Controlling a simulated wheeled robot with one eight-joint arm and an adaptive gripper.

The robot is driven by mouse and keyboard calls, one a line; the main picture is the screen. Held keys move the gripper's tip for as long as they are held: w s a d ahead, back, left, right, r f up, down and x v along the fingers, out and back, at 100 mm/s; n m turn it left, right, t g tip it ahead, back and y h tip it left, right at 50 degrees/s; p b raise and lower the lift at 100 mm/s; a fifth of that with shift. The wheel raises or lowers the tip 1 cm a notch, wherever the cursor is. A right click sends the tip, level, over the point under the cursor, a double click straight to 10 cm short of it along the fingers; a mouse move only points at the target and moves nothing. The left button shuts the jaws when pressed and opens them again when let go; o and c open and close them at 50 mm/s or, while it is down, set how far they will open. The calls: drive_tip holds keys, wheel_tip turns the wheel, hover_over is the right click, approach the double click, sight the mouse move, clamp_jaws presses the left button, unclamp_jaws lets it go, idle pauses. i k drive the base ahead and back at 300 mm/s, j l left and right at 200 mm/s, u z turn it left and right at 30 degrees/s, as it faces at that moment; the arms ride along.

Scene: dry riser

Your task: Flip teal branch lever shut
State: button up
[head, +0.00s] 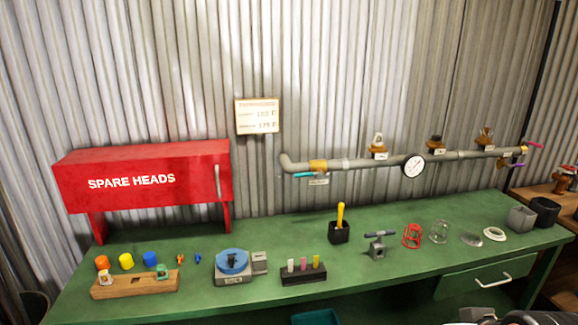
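The teal branch lever (303,175) is a small bar at the left end of the grey wall pipe (360,163). It sits just below the pipe, by a brass-coloured valve body (318,166), and points left, roughly level. A small label plate (319,182) hangs just below it. The lever is too small here to tell whether its valve is open or shut. My gripper's fingers do not show; only dark and grey parts, likely of my arm, show at the bottom right edge.
A red SPARE HEADS cabinet (142,178) stands left of the pipe. A round gauge (414,166) is mid-pipe; magenta (534,145) and purple (517,164) levers are at its right end. On the green bench (200,245), a black cup (339,234) holds a yellow-handled tool below the pipe.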

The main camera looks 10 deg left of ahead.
sight(308, 175)
drive_tip(key=i+l+u, duration=0.2)
drive_tip(key=i+u, duration=0.2)
drive_tip(key=i+l+u, duration=0.75)
drive_tip(key=k+l+u, duration=0.1)
drive_tip(key=k+l, duration=0.05)
drive_tip(key=k, duration=0.1)
